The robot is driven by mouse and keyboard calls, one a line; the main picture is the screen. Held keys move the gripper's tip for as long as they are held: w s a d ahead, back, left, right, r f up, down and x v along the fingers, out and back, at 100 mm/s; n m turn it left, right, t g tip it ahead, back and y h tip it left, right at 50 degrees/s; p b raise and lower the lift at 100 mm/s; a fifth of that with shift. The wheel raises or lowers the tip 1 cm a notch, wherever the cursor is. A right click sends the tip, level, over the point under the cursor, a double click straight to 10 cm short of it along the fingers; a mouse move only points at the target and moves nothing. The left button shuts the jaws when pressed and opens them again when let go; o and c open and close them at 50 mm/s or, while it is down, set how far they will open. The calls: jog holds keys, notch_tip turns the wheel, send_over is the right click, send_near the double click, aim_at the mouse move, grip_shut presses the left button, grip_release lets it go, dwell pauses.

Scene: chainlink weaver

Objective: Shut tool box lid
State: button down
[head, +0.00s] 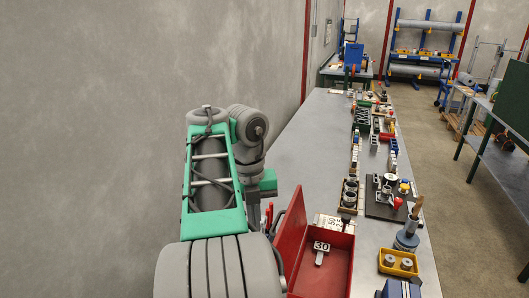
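The red tool box (338,265) stands on the bench at the lower middle of the head view. Its red lid (291,232) is open, standing up and tilted along the left side of the box. A small tag marked 30 (321,247) shows inside the box. My grey and green arm is in front, left of the lid, and covers the bench there. I cannot make out my gripper's fingers; the arm links seem to hide them. Whether anything touches the lid cannot be seen.
A small yellow tray (398,263) with grey round parts stands right of the box, near a brush-like tool (410,232). A dark plate with parts (385,200) lies behind. Several small items line the bench's right side. The bench's middle-left surface (300,150) is clear. A wall is at left.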

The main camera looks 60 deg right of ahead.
notch_tip(320, 180, up, 5)
jog(key=s+d+m+p, duration=0.2)
jog(key=m, duration=0.3)
notch_tip(320, 180, down, 12)
jog(key=b, duration=1.2)
jog(key=shift+a+t, duration=0.2)
jog(key=shift+t, duration=0.2)
jog(key=shift+w+r, duration=0.1)
jog(key=shift+r, duration=0.05)
jog(key=s+d+b, duration=0.1)
jog(key=s+d, duration=0.1)
jog(key=s, duration=1.1)
jog(key=shift+f+b, duration=0.2)
jog(key=shift+b, duration=0.35)
notch_tip(320, 180, up, 8)
jog(key=p, duration=0.8)
jog(key=shift+r, duration=0.15)
